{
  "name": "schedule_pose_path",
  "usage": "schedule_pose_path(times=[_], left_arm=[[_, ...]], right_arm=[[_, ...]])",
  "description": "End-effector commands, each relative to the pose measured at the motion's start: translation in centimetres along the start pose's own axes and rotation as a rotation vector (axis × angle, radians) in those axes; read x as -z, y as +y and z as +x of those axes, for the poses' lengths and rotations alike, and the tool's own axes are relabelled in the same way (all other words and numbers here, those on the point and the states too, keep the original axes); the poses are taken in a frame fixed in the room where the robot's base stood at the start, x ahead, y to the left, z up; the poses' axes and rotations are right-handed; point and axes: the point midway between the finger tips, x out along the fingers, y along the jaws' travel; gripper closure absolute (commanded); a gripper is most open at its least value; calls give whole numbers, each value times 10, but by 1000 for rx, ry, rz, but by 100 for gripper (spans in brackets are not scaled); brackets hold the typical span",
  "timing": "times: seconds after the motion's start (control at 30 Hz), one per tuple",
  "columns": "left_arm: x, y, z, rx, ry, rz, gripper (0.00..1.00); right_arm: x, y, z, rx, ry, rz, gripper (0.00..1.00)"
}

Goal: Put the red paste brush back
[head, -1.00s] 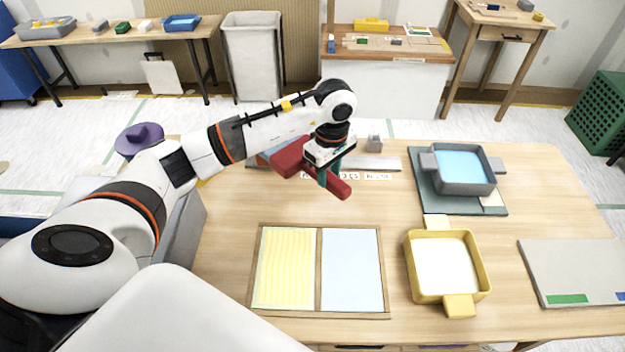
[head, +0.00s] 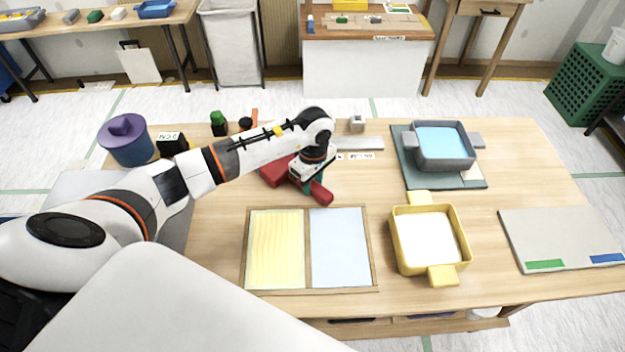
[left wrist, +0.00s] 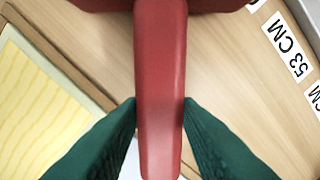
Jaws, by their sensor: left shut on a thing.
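The red paste brush (head: 321,194) is held by my left gripper (head: 313,184) above the table, behind the framed panel. In the left wrist view, the green fingers (left wrist: 158,125) are shut on the red handle (left wrist: 160,70) from both sides. The wide red head is at the top edge of that view, and in the head view it lies left of the gripper, partly behind the wrist. The yellow tray (head: 462,252) with white contents stands at the right of the framed panel. My right gripper is not in view.
The framed panel (head: 308,270) has a yellow striped half and a pale blue half. A grey basin (head: 443,163) with blue contents sits on a green mat at the back right. A grey board (head: 560,236) lies far right. Bottles and a purple-lidded pot (head: 130,145) stand at the back left.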

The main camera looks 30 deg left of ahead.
Motion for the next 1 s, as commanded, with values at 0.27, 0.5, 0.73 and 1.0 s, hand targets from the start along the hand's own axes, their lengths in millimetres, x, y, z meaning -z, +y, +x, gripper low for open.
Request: schedule_pose_path(times=[0.27, 0.5, 0.73, 1.0], left_arm=[[0, 0, 2, 0, 0, 0, 48], [0, 0, 0, 0, 0, 0, 48], [-1, -1, -26, 5, -4, 2, 48], [-1, -1, -84, 5, -3, 1, 48]], right_arm=[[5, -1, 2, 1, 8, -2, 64], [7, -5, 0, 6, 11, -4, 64], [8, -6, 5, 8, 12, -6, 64], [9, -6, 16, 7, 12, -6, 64]])
